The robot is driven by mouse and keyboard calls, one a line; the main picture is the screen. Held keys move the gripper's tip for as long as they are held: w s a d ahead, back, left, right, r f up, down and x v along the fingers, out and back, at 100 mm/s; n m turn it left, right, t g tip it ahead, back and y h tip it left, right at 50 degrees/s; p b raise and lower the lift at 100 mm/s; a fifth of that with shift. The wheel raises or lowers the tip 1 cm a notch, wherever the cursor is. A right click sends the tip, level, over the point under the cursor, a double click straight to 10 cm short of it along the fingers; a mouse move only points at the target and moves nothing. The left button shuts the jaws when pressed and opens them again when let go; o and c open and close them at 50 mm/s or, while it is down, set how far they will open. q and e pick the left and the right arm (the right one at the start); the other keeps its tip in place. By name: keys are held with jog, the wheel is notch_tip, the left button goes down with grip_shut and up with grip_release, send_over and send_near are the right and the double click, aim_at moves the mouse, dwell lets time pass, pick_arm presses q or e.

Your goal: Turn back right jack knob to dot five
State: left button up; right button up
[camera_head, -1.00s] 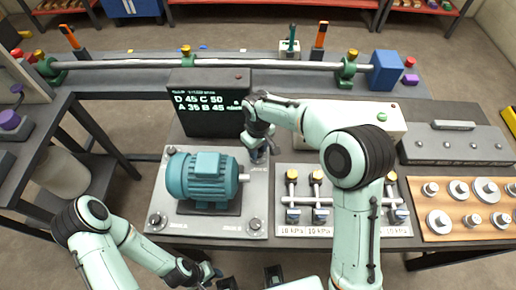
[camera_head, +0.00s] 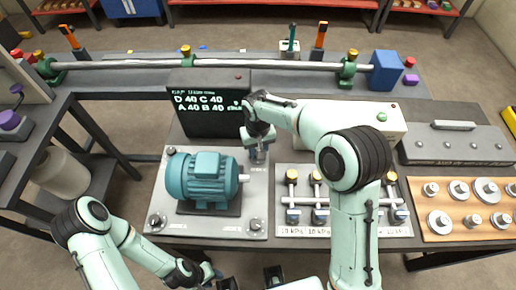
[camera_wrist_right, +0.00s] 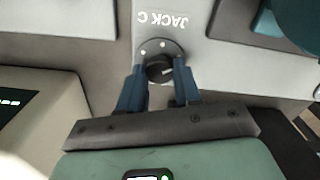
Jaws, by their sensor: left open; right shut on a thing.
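A teal motor (camera_head: 203,178) sits on a grey base plate (camera_head: 163,205) with a knob near each corner. The back right jack knob (camera_wrist_right: 158,70) is dark, on a round dial with small light dots, beside the label JACK C (camera_wrist_right: 163,19), upside down in the right wrist view. My right gripper (camera_wrist_right: 158,85) is shut on this knob, a finger on each side. In the head view my right gripper (camera_head: 258,152) covers the knob. My left gripper (camera_head: 250,280) is open and empty at the bottom edge. Which dot the knob points at is unclear.
A dark display (camera_head: 210,108) behind the motor reads D 40, C 40, A 40, B 40. A row of gauges with valves (camera_head: 318,200) stands right of the plate. A wooden board with metal weights (camera_head: 460,205) lies farther right.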

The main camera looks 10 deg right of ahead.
jog(key=shift+r, duration=0.1)
jog(key=o, duration=1)
jog(key=shift+o, duration=0.2)
pick_arm(q)
jog(key=shift+w+r+p, duration=0.6)
jog(key=shift+r+p, duration=0.15)
jog(key=shift+r, duration=0.2)
pick_arm(e)
notch_tip(320, 180, up, 13)
jog(key=shift+r, duration=0.2)
pick_arm(q)
jog(key=shift+s, duration=0.1)
pick_arm(e)
jog(key=shift+f, duration=0.1)
